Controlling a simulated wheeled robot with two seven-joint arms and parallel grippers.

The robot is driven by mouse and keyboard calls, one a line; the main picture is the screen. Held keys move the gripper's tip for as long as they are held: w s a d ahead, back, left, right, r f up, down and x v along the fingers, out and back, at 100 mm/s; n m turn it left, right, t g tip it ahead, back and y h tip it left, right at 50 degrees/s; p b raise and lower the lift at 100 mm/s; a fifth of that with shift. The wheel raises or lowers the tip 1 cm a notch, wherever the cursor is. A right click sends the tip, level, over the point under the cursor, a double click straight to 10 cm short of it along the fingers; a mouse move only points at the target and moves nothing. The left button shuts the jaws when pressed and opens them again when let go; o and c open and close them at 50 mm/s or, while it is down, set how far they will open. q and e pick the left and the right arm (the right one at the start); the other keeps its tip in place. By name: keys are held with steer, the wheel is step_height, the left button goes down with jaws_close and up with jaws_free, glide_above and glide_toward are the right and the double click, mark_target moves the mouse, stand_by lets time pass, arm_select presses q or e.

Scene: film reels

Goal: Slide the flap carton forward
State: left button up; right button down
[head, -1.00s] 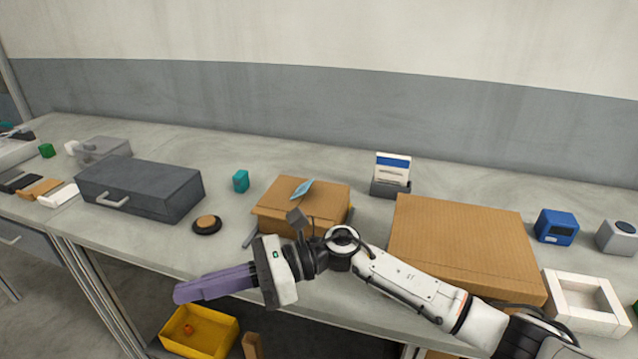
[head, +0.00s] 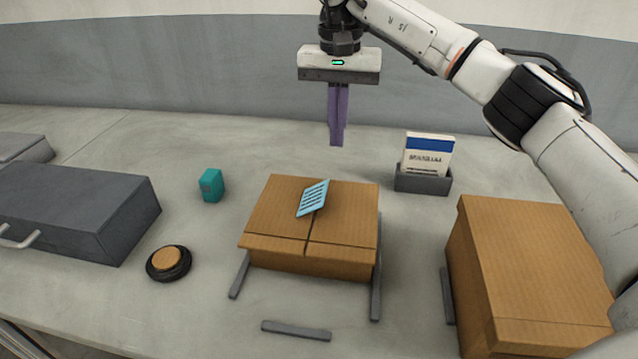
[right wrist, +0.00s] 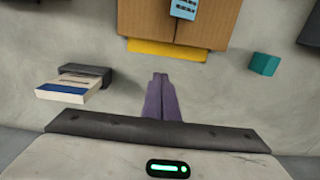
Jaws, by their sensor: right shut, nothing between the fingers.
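The flap carton (head: 345,215) is a brown cardboard box with a seam between two top flaps and a blue printed card (head: 312,198) lying on top. It sits on the table between two grey side strips, with a separate grey strip (head: 296,330) in front. My right gripper (head: 337,142) is above the table behind the carton, pointing down, with its purple fingers together and empty. In the right wrist view, the fingertips (right wrist: 160,77) are apart from the carton (right wrist: 215,25), whose near side shows a yellow band (right wrist: 167,49). My left gripper is out of view.
A teal block (head: 211,185) and a round black-and-tan button (head: 168,262) are left of the carton, beyond them a dark grey case (head: 80,205). A grey holder (head: 423,182) with cards stands right of it. A larger brown box (head: 530,260) is at right.

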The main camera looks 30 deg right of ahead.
mark_target(331, 187)
step_height(331, 187, down, 10)
steer(key=shift+w+f, duration=0.15)
steer(key=s+a, duration=0.2)
steer(key=shift+s, duration=0.35)
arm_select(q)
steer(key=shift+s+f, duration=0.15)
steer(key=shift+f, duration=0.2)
arm_select(e)
steer(key=shift+s+a, duration=0.25)
